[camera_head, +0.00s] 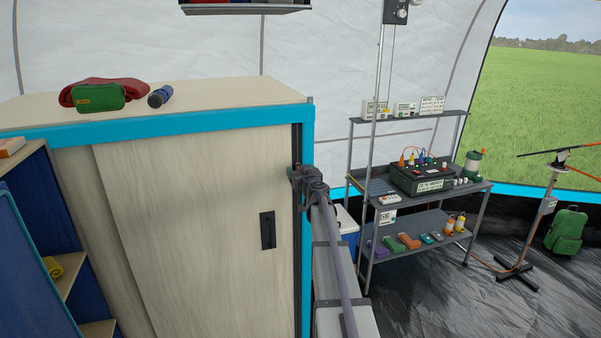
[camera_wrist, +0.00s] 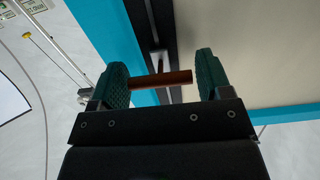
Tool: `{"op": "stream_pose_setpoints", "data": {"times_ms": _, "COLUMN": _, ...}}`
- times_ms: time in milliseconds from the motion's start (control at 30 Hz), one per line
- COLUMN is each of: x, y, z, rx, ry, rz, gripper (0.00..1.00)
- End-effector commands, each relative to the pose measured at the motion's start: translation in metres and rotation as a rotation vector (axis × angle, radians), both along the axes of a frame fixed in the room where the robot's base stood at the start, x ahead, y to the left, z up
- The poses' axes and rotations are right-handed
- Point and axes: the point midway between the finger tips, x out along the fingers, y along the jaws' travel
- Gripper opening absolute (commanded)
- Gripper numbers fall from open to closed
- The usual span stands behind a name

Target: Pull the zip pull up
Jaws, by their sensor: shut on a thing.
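The zip pull (camera_wrist: 165,79) is a reddish-brown bar hanging from a metal slider (camera_wrist: 158,61) in the wrist view. The slider sits on a dark zip strip (camera_wrist: 166,22) beside a turquoise border. My gripper (camera_wrist: 160,80) has its two green ribbed fingers at either end of the bar and is shut on it. In the head view my gripper (camera_head: 299,178) is at the dark strip along the right edge of the pale cabinet, above the height of its black handle. The zip pull itself is hidden there.
The pale cabinet (camera_head: 190,200) with a sliding door and black handle (camera_head: 268,230) fills the left. A green pouch (camera_head: 97,97), red cloth (camera_head: 129,88) and torch (camera_head: 160,95) lie on top. A grey rack (camera_head: 468,186) with equipment stands to the right.

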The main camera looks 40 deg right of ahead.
Motion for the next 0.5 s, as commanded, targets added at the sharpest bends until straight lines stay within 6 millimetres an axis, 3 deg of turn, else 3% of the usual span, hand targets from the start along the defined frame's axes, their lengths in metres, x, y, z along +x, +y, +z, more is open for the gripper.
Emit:
{"op": "stream_pose_setpoints", "data": {"times_ms": 333, "x": 0.0009, "y": -0.0006, "z": 0.0023, "rx": 0.003, "ry": -0.002, "rz": 0.0, "gripper": 0.29}}
{"op": "stream_pose_setpoints", "data": {"times_ms": 367, "x": 0.0009, "y": -0.0006, "z": 0.0024, "rx": 0.003, "ry": -0.002, "rz": 0.0, "gripper": 0.72}}
{"op": "stream_pose_setpoints", "data": {"times_ms": 500, "x": 0.0008, "y": -0.0006, "z": 0.0024, "rx": 0.002, "ry": -0.001, "rz": 0.0, "gripper": 0.86}}
